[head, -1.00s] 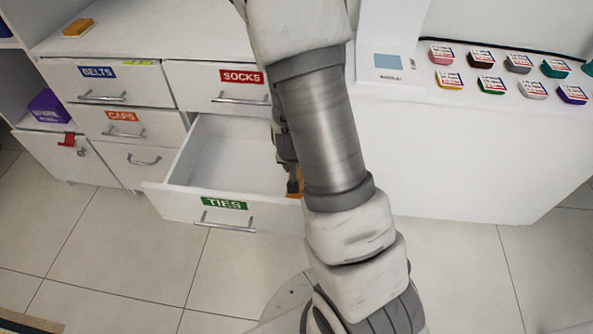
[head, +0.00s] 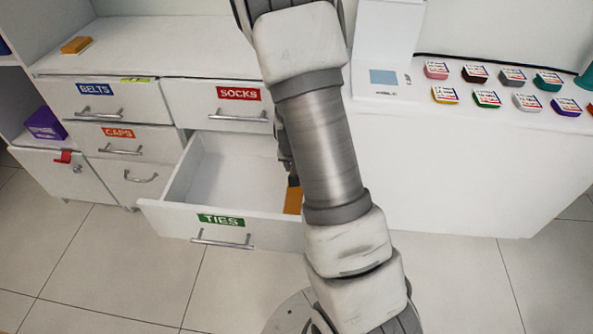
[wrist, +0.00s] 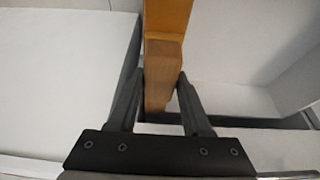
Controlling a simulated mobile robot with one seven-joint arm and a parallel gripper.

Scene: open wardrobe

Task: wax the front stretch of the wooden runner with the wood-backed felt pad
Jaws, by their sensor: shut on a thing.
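The open drawer labelled TIES (head: 221,219) shows in the head view. An orange-brown wooden runner (head: 293,200) runs along its right side, partly hidden by my arm. In the wrist view the runner (wrist: 167,16) extends upward from the top end of the pad. The wood-backed pad (wrist: 163,62), a brown wooden block, is between the two dark fingers of my gripper (wrist: 159,80), which is shut on it. The pad lies in line with the runner; I cannot tell whether its felt face touches. In the head view my arm hides most of the gripper and the pad.
Closed drawers labelled BELTS (head: 95,88), CAPS (head: 118,132) and SOCKS (head: 238,93) surround the open one. An orange block (head: 76,45) lies on the cabinet top. Several coloured tins (head: 487,98) stand on the right counter. The drawer's floor (head: 225,180) is empty where visible.

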